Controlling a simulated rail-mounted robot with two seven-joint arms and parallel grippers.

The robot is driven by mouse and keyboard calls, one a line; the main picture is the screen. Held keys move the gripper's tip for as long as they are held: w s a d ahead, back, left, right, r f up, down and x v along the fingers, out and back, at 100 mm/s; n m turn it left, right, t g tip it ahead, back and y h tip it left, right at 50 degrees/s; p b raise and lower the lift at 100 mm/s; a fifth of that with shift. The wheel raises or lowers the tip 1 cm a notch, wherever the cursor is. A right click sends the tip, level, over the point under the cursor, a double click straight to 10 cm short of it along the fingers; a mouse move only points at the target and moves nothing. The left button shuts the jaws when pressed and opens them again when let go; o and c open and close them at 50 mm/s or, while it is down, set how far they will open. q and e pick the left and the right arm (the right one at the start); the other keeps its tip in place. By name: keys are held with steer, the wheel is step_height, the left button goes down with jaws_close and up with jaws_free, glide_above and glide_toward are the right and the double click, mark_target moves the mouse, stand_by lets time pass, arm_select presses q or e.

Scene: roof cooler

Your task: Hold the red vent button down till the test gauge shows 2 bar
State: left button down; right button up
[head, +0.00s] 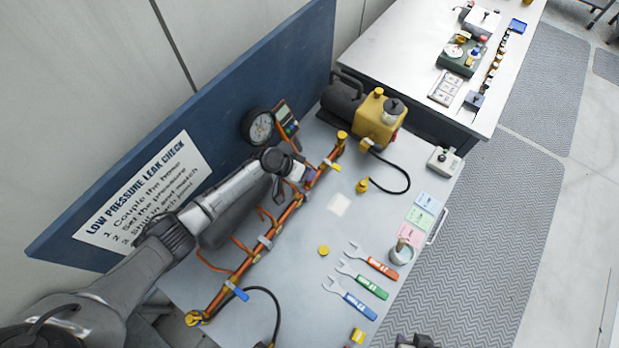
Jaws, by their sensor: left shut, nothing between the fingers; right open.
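A round dial gauge (262,127) with a white face stands against the blue back panel. Its needle is too small to read. My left gripper (306,176) is shut and empty, beside the copper pipe run (264,243) and below the gauge. I cannot tell whether it touches anything. No red vent button is clear to me near the pipes; the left wrist and fingers cover part of that area. My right gripper (416,341) is only partly in view at the bottom edge, open and away from the pipes.
A yellow pump unit (377,122) stands at the bench's far end, with a black hose. A grey switch box (444,160) sits at the corner. Bench middle is mostly clear.

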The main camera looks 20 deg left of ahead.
arm_select(q)
steer(key=shift+f, duration=0.1)
stand_by(0.6)
steer(key=shift+r+p, duration=0.75)
steer(key=shift+r, duration=0.2)
steer(key=shift+r, duration=0.1)
step_height(320, 180, up, 5)
steer(key=p, duration=0.4)
stand_by(2.2)
stand_by(0.7)
